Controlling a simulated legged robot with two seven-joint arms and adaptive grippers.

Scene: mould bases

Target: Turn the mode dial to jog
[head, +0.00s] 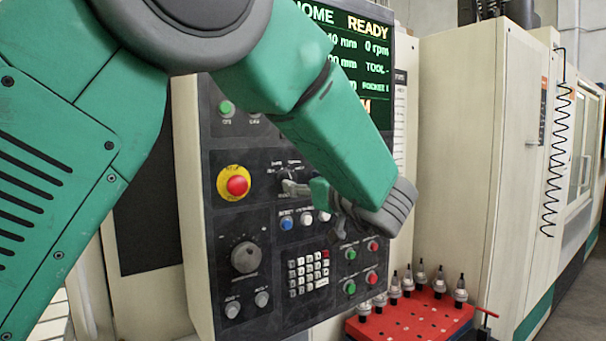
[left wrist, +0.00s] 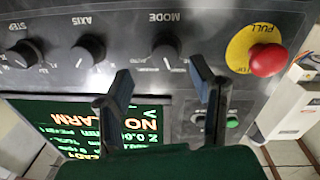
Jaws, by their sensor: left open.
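The mode dial (left wrist: 167,58) is a dark round knob on the grey control panel, under an upside-down MODE label in the left wrist view. A pale mark shows on it, but the position words around it are too small to read. My left gripper (left wrist: 163,82) is open and empty. Its two fingers appear on either side of the dial in that view, and no contact is visible. My right gripper is not in view.
A red stop button (left wrist: 268,59) on a yellow ring sits beside the mode dial, with the axis dial (left wrist: 88,50) on the other side. The screen (head: 372,62) is above the panel. A red tray (head: 415,318) with several tool holders stands at lower right.

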